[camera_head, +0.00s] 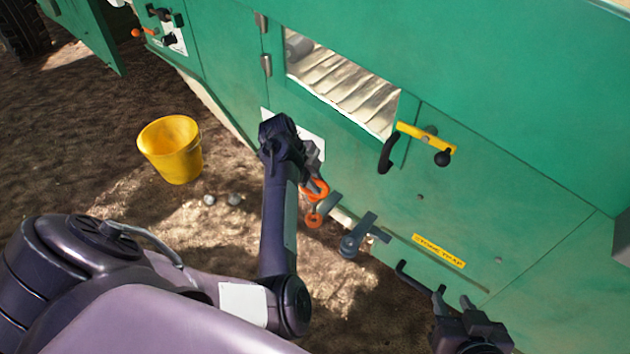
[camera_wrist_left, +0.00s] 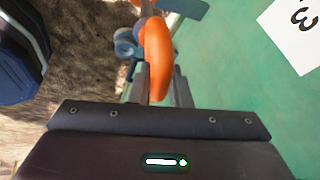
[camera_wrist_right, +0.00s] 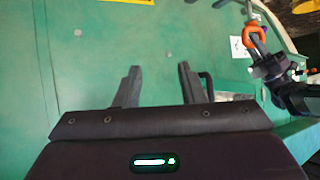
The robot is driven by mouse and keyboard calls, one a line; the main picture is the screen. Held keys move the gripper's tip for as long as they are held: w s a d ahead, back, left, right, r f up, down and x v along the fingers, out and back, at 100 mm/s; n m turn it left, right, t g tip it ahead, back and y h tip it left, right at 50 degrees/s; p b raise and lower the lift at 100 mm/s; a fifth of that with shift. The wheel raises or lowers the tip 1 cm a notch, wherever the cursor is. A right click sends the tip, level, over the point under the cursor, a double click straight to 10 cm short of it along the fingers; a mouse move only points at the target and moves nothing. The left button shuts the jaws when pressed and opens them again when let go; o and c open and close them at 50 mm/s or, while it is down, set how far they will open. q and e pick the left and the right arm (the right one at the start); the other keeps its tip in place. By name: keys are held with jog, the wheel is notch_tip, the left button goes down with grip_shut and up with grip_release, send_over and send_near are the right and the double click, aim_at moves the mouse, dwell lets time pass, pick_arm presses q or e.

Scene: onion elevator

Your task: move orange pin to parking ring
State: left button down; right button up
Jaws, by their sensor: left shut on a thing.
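My left gripper (camera_head: 312,180) is shut on the orange pin (camera_head: 320,188), beside the green machine's lower edge. In the left wrist view the curved orange pin (camera_wrist_left: 157,55) stands between the two fingers (camera_wrist_left: 160,85). A smaller orange loop (camera_head: 313,220) hangs just below it; I cannot tell whether it is part of the pin. I cannot make out the parking ring for certain. My right gripper (camera_head: 455,300) is at the lower right near the machine panel. The right wrist view shows its fingers (camera_wrist_right: 158,80) apart and empty.
A grey-blue lever (camera_head: 352,243) sticks out right of the pin. A yellow crank (camera_head: 425,137) sits on the green panel (camera_head: 520,190). A yellow bucket (camera_head: 170,150) stands on the soil. Open ground lies left of my left arm.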

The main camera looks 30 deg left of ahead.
pick_arm(q)
jog(key=shift+f+b, duration=0.55)
jog(key=shift+b, duration=0.05)
jog(key=shift+f, duration=0.2)
jog(key=shift+f+b, duration=0.3)
jog(key=shift+b, duration=0.35)
jog(key=shift+f, duration=0.2)
jog(key=shift+b, duration=0.3)
pick_arm(e)
jog(key=w+r+t+y, duration=0.1)
jog(key=r+t+y, duration=0.1)
jog(key=r+t, duration=0.4)
jog(key=w+r+t+y, duration=0.2)
jog(key=r+t, duration=0.4)
jog(key=r, duration=1.1)
jog(key=shift+w+d, duration=0.15)
jog(key=shift+d, duration=0.2)
dwell(1.4)
pick_arm(q)
jog(key=shift+f, duration=0.1)
pick_arm(e)
jog(key=shift+r+y, duration=0.25)
jog(key=shift+y, duration=0.05)
